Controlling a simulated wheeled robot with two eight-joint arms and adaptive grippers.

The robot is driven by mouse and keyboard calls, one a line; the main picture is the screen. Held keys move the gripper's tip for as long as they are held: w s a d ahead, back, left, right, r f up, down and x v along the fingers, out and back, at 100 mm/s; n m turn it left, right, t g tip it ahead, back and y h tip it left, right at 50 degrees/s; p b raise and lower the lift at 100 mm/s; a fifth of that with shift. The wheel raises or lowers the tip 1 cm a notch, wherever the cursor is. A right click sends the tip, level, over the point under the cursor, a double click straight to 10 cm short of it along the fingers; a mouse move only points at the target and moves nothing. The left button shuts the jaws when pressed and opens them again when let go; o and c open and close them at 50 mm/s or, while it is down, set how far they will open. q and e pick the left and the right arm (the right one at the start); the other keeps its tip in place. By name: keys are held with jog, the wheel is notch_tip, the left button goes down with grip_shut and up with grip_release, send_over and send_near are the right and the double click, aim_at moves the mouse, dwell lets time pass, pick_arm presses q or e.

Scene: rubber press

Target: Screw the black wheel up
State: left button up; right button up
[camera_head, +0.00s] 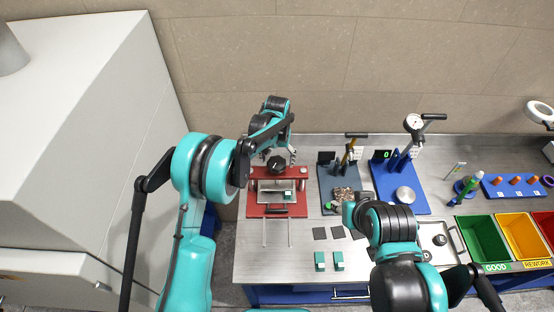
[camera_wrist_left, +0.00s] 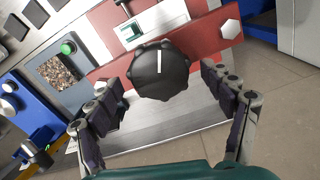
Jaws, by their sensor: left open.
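The black wheel (camera_head: 276,164) is a lobed knob on top of the red press (camera_head: 267,211) at the left end of the table. In the left wrist view the black wheel (camera_wrist_left: 159,70) sits near the middle, with a white line on its top. My left gripper (camera_wrist_left: 163,90) is open, with one finger on each side of the wheel and a visible gap to it. In the head view my left gripper (camera_head: 290,152) is over the back of the press, partly hidden by its own arm. My right arm is at the front right, and its gripper's jaws cannot be made out.
A grey station (camera_head: 340,205) with granules and a blue gauge station (camera_head: 412,204) stand right of the press. Dark square sheets (camera_head: 320,233) and teal blocks (camera_head: 320,261) lie in front. Green (camera_head: 484,238) and yellow (camera_head: 523,236) bins are farther right. A large white cabinet (camera_head: 95,120) stands left.

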pick_arm(q)
jog(key=shift+f, duration=0.1)
jog(key=c, duration=1.2)
jog(key=shift+o, duration=0.2)
jog(key=n+b, duration=0.1)
jog(key=b, duration=0.1)
jog(key=shift+f+n+b, duration=0.25)
jog(key=shift+n+b, duration=0.15)
jog(key=shift+r+n+b, duration=0.15)
jog(key=shift+n+b, duration=0.3)
jog(key=shift+n, duration=0.15)
jog(key=shift+r, duration=0.15)
jog(key=o, duration=1.2)
jog(key=shift+c, duration=0.2)
